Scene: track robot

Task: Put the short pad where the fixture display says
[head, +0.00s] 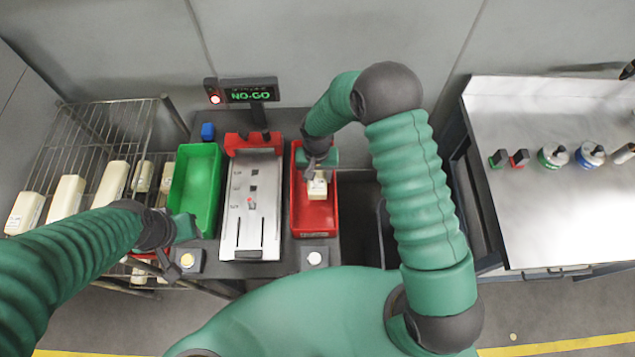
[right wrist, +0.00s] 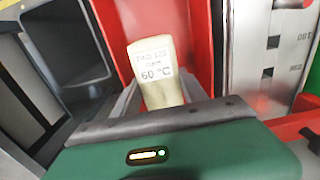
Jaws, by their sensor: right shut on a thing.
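The short pad (head: 317,187) is cream with a printed label. It also shows in the right wrist view (right wrist: 152,50), where the label includes "60 °C". My right gripper (head: 318,173) is shut on it, over the red bin (head: 315,218); whether the pad touches the bin floor is unclear. The fixture display (head: 250,93) reads "NO-GO" in green letters, with a red lamp (head: 215,99) lit beside it. The metal fixture (head: 240,215) with red clamps stands left of the red bin, with no pad on it. My left gripper (head: 172,255) is low at left, its fingers unclear.
A green bin (head: 194,178) stands left of the fixture and looks empty. A wire rack (head: 95,118) at far left holds several cream pads. Two button boxes sit in front of the bins. A steel table (head: 560,210) with several small items stands right.

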